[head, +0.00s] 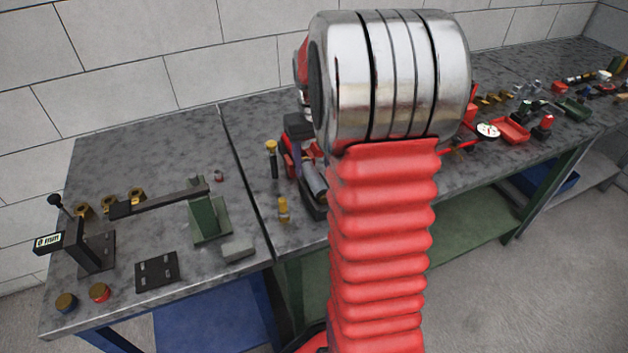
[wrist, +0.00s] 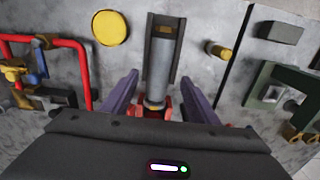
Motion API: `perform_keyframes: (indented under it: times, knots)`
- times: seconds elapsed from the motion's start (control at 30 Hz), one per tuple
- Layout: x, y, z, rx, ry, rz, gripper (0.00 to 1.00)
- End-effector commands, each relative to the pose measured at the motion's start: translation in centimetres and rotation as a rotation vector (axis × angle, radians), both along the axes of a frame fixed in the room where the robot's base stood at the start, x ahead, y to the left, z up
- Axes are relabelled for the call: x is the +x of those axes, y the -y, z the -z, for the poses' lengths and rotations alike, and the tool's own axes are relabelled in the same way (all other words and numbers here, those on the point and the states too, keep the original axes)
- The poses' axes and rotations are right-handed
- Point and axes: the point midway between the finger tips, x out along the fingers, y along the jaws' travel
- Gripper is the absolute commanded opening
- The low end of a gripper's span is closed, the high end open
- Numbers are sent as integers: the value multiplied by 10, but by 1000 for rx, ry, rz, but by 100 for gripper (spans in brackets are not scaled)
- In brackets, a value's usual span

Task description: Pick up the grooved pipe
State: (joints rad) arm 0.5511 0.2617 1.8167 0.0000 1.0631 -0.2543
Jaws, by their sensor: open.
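The grooved pipe (wrist: 157,78) is a grey cylinder lying in a dark trough-like holder (wrist: 177,50). In the wrist view it runs lengthwise up the middle. In the head view the pipe (head: 314,182) is partly hidden beside my arm. My gripper (wrist: 160,80) is open, with one purple finger on each side of the pipe and a gap to each. I cannot tell how far above it the fingertips are. In the head view my gripper (head: 294,150) is mostly hidden behind my arm.
A yellow disc (wrist: 111,28) and red piping (wrist: 83,62) lie left of the holder in the wrist view. A brass fitting (wrist: 217,50) is to its right. A green stand (head: 207,216) is on the left bench. A red tray (head: 510,130) sits further right.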

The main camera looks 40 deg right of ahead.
Motion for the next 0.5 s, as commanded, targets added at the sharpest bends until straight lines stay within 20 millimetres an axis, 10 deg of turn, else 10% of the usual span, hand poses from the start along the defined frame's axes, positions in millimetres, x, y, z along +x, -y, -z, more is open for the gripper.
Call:
perform_keyframes:
  times: [0.5]
  knots:
    - [-2, 1, 37, 0, 0, 0, 54]
